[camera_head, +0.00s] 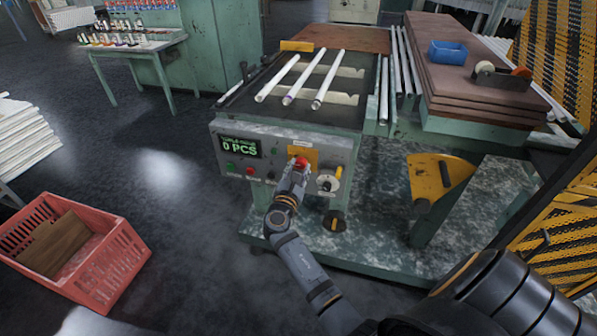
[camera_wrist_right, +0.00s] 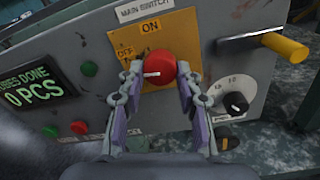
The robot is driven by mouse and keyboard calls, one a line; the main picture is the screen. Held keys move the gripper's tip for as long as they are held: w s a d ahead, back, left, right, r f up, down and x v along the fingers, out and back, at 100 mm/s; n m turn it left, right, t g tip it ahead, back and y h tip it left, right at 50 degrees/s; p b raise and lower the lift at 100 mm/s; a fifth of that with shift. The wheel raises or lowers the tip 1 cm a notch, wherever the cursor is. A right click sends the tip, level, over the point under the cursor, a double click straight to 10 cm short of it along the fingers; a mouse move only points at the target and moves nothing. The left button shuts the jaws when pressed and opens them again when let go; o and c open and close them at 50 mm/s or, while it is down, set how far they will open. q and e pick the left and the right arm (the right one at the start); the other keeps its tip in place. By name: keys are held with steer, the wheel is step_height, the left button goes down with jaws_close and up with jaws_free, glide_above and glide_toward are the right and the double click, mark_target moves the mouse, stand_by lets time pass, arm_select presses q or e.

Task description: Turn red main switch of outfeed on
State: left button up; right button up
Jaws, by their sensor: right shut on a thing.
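The red main switch (camera_head: 300,161) is a round knob on a yellow plate (camera_wrist_right: 187,38) on the grey outfeed panel (camera_head: 225,126). In the right wrist view the knob (camera_wrist_right: 156,65) has a white mark pointing left, on the side of the OFF label (camera_wrist_right: 130,52). The ON label (camera_wrist_right: 151,26) is above the knob. My right gripper (camera_wrist_right: 160,80) is shut on the knob, one finger on each side; it also shows in the head view (camera_head: 297,171). The display (camera_head: 239,147) reads 0 PCS. My left gripper is not in view.
Green (camera_wrist_right: 88,69) and red (camera_wrist_right: 79,127) buttons sit left of the switch. A black dial (camera_wrist_right: 236,103) and a yellow-ended handle (camera_wrist_right: 284,46) are to its right. Glass tubes (camera_head: 329,80) lie above the panel. A red crate (camera_head: 110,262) stands on the floor at left.

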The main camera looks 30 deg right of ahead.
steer(key=m+b, duration=0.1)
steer(key=m, duration=0.1)
steer(key=shift+f+m+b, duration=0.25)
steer(key=shift+m+b, duration=0.5)
steer(key=shift+m, duration=0.05)
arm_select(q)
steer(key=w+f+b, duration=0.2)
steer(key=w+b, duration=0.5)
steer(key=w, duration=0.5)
arm_select(e)
steer(key=m, duration=0.8)
steer(key=shift+a, duration=0.1)
steer(key=m+b, duration=0.1)
steer(key=m, duration=0.1)
steer(key=shift+w+m+b, duration=0.1)
steer(key=shift+m+b, duration=0.2)
steer(key=shift+r+m+h+b, duration=0.15)
steer(key=shift+m+h+b, duration=0.15)
steer(key=shift+m+b, duration=0.75)
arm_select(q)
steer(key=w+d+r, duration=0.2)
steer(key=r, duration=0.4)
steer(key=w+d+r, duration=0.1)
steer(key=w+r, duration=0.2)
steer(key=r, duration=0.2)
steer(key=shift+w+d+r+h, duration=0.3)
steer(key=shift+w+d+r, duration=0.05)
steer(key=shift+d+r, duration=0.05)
arm_select(e)
steer(key=shift+m, duration=0.35)
